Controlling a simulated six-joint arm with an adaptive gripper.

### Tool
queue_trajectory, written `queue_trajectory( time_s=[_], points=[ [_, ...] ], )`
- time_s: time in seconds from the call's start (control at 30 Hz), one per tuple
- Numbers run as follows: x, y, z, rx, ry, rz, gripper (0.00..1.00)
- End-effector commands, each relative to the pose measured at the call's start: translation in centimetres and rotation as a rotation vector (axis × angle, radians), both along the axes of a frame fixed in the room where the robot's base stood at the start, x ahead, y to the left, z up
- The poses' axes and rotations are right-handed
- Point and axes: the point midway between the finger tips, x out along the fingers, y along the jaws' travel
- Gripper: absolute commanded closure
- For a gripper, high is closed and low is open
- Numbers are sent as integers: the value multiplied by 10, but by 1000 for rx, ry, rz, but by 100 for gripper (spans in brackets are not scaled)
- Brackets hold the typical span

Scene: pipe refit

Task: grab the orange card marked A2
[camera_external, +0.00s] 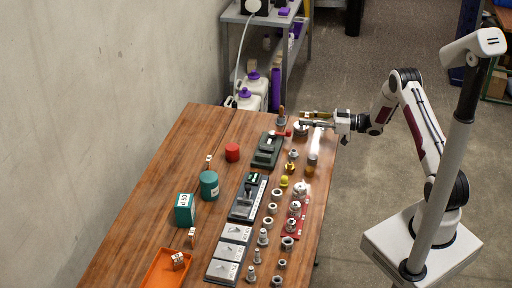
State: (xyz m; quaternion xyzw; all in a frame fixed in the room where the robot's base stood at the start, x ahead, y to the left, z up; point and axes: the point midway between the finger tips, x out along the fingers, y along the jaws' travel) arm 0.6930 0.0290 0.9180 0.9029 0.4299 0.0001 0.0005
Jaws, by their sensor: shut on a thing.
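My gripper (303,118) reaches in from the right over the far right end of the wooden table (190,143). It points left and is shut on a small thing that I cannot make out. A brass-coloured part shows along its upper finger. I cannot pick out an orange card or read an A2 mark anywhere in the view. An orange tray (154,277) at the near left holds a small tagged block (178,261). Whether the held thing is the card cannot be told.
A round metal part (300,130) sits just below my gripper, and an upright brown-topped piece (281,115) stands to its left. A dark green fixture (267,149), a red cylinder (232,152), a teal canister (209,185) and several metal fittings crowd the table. The table's left strip is clearer.

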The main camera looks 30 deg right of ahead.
Motion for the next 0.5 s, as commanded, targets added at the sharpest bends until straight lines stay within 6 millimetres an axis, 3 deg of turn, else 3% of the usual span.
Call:
queue_trajectory(
  time_s=[0.2,0.5],
  points=[
    [0,0,13,1,1,0,85],
    [0,0,15,1,1,0,85]
  ],
)
